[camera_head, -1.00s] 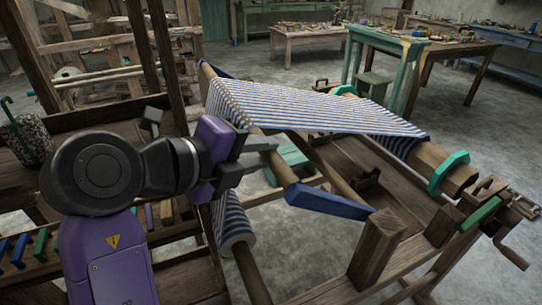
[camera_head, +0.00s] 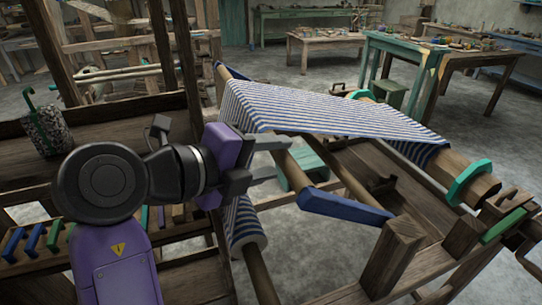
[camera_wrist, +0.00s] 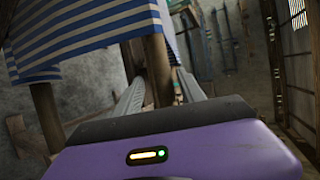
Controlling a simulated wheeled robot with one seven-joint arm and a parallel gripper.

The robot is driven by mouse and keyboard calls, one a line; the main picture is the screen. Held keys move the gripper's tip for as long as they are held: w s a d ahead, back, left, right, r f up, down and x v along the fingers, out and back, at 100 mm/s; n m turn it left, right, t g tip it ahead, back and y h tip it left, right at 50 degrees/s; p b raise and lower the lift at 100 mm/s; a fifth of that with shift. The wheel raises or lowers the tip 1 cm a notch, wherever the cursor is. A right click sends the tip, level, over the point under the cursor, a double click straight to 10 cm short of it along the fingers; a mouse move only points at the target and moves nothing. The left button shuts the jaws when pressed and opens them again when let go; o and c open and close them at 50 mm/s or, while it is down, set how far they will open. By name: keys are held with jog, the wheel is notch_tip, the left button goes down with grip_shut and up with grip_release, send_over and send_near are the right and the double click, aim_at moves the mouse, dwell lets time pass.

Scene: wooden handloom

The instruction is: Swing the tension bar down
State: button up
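The tension bar is a round wooden rod (camera_head: 287,165) with a flat blue arm (camera_head: 345,207) at its near end and another blue end at the far left. Blue-and-white striped cloth drapes over its far part. The near blue arm slopes slightly down to the right. My gripper (camera_head: 275,160) is at the bar, left of the near blue arm, with its two fingers apart. In the wrist view a wooden rod (camera_wrist: 158,70) stands between the two grey fingers, below the striped cloth (camera_wrist: 85,35). I cannot tell whether the fingers touch it.
A striped cloth roll (camera_head: 245,225) hangs on a lower rod below my gripper. The wooden loom post (camera_head: 393,255) stands by the near blue arm. The warp beam with a teal ring (camera_head: 468,183) and a crank are at right. A speckled bucket (camera_head: 46,130) stands at left.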

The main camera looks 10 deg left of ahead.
jog(key=v, duration=0.7)
jog(key=shift+s+a+r, duration=0.15)
jog(key=shift+s+r, duration=0.05)
jog(key=shift+s, duration=0.1)
dwell(0.3)
